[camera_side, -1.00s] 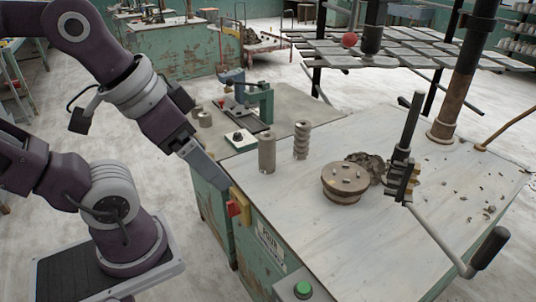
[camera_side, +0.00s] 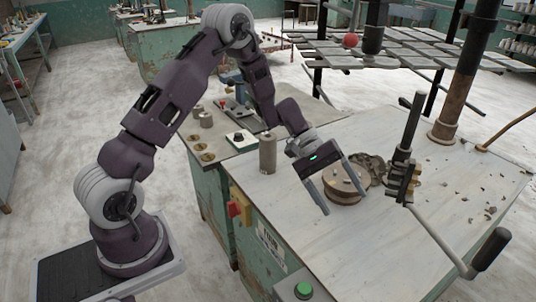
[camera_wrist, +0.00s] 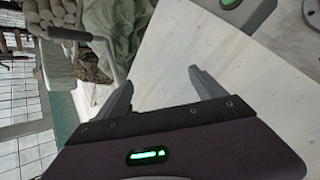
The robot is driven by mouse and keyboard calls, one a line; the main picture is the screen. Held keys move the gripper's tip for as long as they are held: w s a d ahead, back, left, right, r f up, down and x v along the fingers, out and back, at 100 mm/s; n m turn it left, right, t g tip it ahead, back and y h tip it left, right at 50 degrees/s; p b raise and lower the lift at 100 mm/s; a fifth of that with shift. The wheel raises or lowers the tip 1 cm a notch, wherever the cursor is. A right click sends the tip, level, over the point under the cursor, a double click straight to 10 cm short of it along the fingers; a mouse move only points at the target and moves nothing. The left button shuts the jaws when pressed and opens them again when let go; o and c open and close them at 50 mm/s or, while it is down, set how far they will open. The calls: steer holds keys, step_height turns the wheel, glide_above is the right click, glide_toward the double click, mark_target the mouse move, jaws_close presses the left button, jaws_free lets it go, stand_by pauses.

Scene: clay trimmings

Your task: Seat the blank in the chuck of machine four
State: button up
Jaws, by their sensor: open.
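A plain grey cylinder (camera_side: 268,154), which may be the blank, stands upright on the worktop in the side view. A round brown disc with pegs on top (camera_side: 340,187), likely the chuck, sits on the worktop to its right. My gripper (camera_side: 346,202) is open, its fingers pointing down in front of the disc and partly covering it. I cannot tell its height above the worktop. In the wrist view the gripper (camera_wrist: 160,78) has only bare worktop between its fingers. The grooved cylinder seen earlier is hidden behind my arm.
A crank handle (camera_side: 440,240) and dark upright post (camera_side: 404,140) stand right of the disc. Clay trimmings (camera_side: 371,168) lie behind it. A green button (camera_side: 303,289) sits at the front edge. A side bench (camera_side: 222,146) holds small parts. The front worktop is clear.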

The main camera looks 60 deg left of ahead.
mark_target(267, 137)
steer(key=a+f+y, duration=0.2)
steer(key=a, duration=0.5)
steer(key=s+a+f+y, duration=0.1)
steer(key=a+f+y, duration=0.1)
steer(key=a, duration=0.6)
steer(key=a+f+y, duration=0.2)
steer(key=a+y, duration=0.1)
steer(key=a, duration=0.4)
steer(key=shift+s+a+g, duration=0.2)
steer(key=shift+a+g, duration=0.1)
steer(key=shift+g, duration=0.1)
steer(key=shift+m+y, duration=0.3)
steer(key=shift+y, duration=0.6)
steer(key=a, duration=0.6)
steer(key=shift+r, duration=0.15)
steer(key=a+r, duration=0.1)
steer(key=w+a+m+y, duration=0.1)
steer(key=a, duration=0.1)
steer(key=w+a+r+t+y, duration=0.1)
steer(key=a, duration=0.1)
steer(key=shift+w+r+m, duration=0.2)
steer(key=shift+r+m, duration=0.1)
steer(key=x, duration=0.3)
steer(key=shift+w+a+f, duration=0.1)
steer(key=shift+f, duration=0.25)
steer(key=shift+w+a+f, duration=0.1)
steer(key=shift+w+f, duration=0.05)
steer(key=shift+f, duration=0.35)
jaws_close()
